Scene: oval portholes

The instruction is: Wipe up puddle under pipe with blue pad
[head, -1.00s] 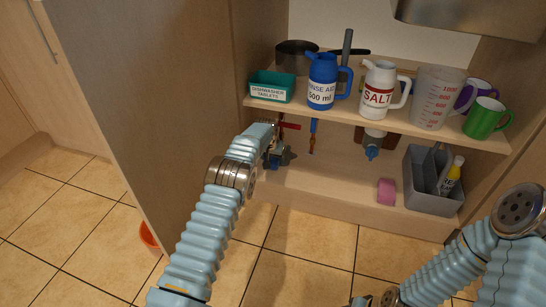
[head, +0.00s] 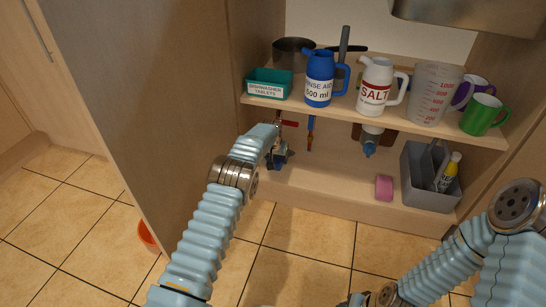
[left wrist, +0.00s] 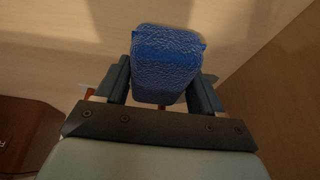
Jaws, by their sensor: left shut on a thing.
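My left gripper (head: 279,153) is inside the low part of the cabinet, at its left side, under the shelf. In the left wrist view it (left wrist: 163,82) is shut on the blue pad (left wrist: 166,60), a textured block between the two fingers. The pad is close to a pale wooden surface; whether it touches cannot be told. A thin blue and copper pipe (head: 311,133) hangs below the shelf. A white and blue drain fitting (head: 370,141) is further right. I cannot make out a puddle. My right gripper is out of view.
The shelf above holds a teal tablet box (head: 268,84), blue jug (head: 319,80), salt jug (head: 375,88), measuring jug (head: 434,95) and mugs. An orange bucket (head: 147,238) is on the tiles.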

